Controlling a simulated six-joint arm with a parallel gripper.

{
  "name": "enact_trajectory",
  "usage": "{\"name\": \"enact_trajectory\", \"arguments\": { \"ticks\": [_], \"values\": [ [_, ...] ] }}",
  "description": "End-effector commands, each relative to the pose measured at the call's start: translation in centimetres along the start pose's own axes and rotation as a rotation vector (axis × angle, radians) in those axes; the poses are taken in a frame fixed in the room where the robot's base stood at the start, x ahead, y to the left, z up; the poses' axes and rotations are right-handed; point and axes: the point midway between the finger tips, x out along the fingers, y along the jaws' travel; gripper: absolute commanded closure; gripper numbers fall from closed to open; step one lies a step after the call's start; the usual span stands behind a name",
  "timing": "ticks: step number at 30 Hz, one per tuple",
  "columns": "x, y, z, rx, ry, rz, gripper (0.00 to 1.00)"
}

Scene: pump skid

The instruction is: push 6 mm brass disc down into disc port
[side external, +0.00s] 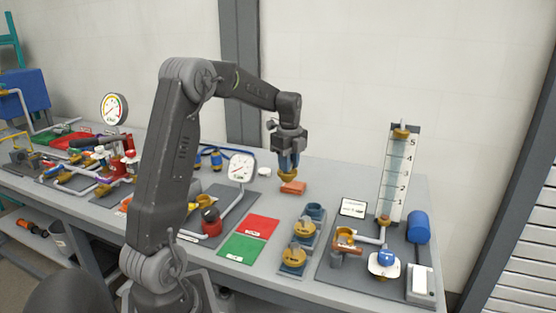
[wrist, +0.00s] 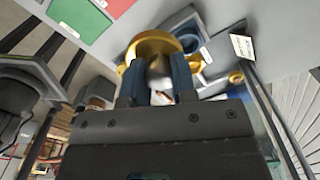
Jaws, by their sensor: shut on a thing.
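My gripper (side external: 289,164) points down above the table, its blue fingers shut on a brass disc (side external: 288,176). In the wrist view the brass disc (wrist: 150,44) sits at the tips of my fingers (wrist: 157,72). An orange-brown block (side external: 293,188) is just below the disc in the side view; I cannot tell whether they touch. To the right stand an open blue-grey holder (side external: 314,211) and two holders with brass pieces, a far one (side external: 305,228) and a near one (side external: 294,256). A brass fitting (side external: 345,236) is on the plate farther right. Which opening is the disc port is unclear.
Red (side external: 257,226) and green (side external: 242,247) mats lie left of the holders. A tall scale (side external: 397,165), a blue cylinder (side external: 418,227) and a label card (side external: 353,207) stand right. A dial gauge (side external: 241,168) on piping is left of my gripper.

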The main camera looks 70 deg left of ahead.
Motion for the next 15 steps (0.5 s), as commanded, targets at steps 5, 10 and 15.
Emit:
{"name": "enact_trajectory", "arguments": {
  "ticks": [5,10,15],
  "values": [
    [2.0,-3.5,-6.6,0.134,0.001,0.002,1.0],
    [3.8,-5.6,-12.6,0.241,0.0,0.001,1.0],
    [4.9,-6.4,-16.4,0.307,-0.001,-0.001,1.0]
  ]
}}
